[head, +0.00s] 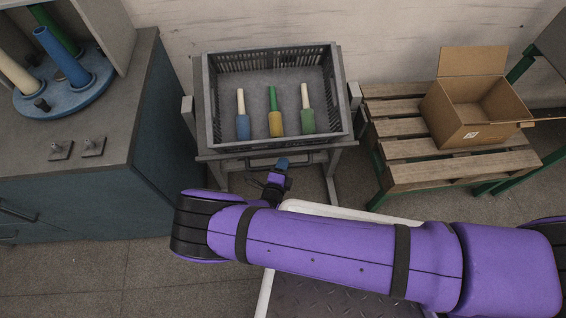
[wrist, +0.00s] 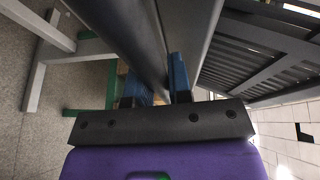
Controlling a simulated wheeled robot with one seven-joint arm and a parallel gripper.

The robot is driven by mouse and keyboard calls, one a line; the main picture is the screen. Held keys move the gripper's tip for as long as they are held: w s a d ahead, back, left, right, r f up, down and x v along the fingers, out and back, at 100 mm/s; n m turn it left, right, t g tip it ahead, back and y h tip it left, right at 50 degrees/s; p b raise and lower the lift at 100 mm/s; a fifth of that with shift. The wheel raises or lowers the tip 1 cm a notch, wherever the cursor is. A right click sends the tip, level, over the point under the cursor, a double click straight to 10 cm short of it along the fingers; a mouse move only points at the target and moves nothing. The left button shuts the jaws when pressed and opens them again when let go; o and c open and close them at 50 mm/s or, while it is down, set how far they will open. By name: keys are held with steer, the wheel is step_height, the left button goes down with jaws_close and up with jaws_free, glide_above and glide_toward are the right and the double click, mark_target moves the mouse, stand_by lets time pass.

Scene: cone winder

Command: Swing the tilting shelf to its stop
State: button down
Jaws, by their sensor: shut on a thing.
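The tilting shelf (head: 208,154) is a grey frame on a stand, with the grey crate (head: 281,143) on it. A dark bar handle (head: 258,166) runs along its front edge. My gripper (head: 282,164) is at this handle, with its blue fingertips at the bar. In the wrist view, the blue fingers of my gripper (wrist: 157,85) sit on either side of the dark handle bar (wrist: 147,45), shut on it. The shelf's grey edge (wrist: 188,30) runs alongside. The contact itself is partly hidden. The shelf's exact tilt is hard to tell.
The crate holds three bobbins, blue (head: 243,127), yellow (head: 275,124) and green (head: 308,121). A dark cabinet (head: 110,130) with a blue turntable (head: 70,97) stands left. A wooden pallet (head: 455,169) with an open cardboard box (head: 463,117) is right. The floor is clear at lower left.

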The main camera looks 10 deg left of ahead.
steer(key=shift+f, duration=0.25)
steer(key=c, duration=1.1)
jaws_free()
steer(key=shift+o, duration=0.2)
steer(key=s+r, duration=0.1)
steer(key=s, duration=0.9)
steer(key=shift+s+a, duration=0.35)
steer(key=shift+a, duration=0.05)
